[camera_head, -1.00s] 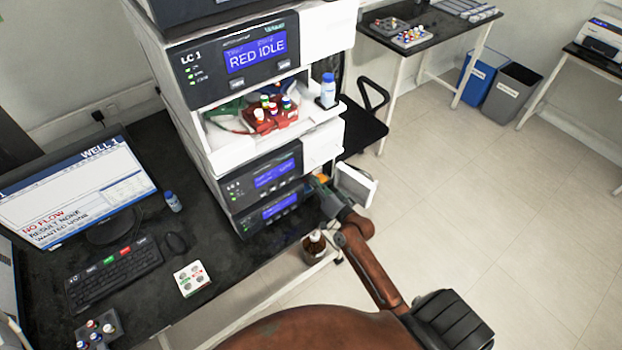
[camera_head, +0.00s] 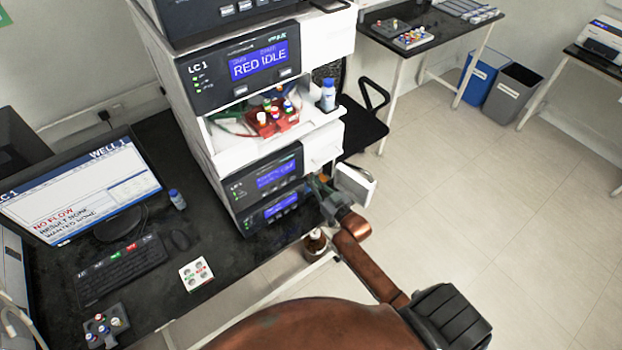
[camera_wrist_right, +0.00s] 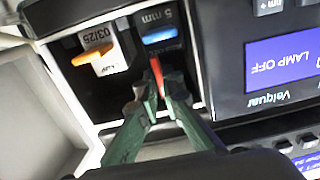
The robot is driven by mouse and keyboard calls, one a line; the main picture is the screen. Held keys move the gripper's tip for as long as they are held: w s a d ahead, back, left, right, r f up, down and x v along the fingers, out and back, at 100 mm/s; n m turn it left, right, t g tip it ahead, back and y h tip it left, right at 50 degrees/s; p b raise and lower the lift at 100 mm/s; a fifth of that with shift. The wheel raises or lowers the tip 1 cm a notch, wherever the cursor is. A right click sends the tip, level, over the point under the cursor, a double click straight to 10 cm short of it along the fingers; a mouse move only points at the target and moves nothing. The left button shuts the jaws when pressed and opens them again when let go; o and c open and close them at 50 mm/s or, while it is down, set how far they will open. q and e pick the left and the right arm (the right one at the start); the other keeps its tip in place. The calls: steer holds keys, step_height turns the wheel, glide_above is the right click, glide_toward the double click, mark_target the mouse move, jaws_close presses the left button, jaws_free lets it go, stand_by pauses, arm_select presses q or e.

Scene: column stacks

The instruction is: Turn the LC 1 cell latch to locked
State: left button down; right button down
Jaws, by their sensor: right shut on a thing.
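The LC 1 stack stands on the dark bench, with its name on the upper module (camera_head: 245,68). Its open side bay, with a white door (camera_head: 356,184) swung out, holds my right gripper (camera_head: 322,186). In the right wrist view, my right gripper (camera_wrist_right: 158,90) has its green fingers closed together around a small red lever (camera_wrist_right: 156,70). This looks like the cell latch, just below a blue bar (camera_wrist_right: 160,35) on the part marked "5 mm". The fingers hide part of the lever, and I cannot read its locked or unlocked marks. My left gripper is out of view.
Left of the blue bar is an orange handle (camera_wrist_right: 92,52) on a white-labelled part. The module's display (camera_wrist_right: 285,65) reads "LAMP OFF". A monitor (camera_head: 80,195) and keyboard (camera_head: 120,270) occupy the bench's left.

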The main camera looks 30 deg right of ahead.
stand_by(0.5)
steer(key=c, duration=2.1)
jaws_free()
steer(key=s, duration=1.2)
steer(key=shift+d, duration=0.45)
steer(key=shift+f, duration=0.1)
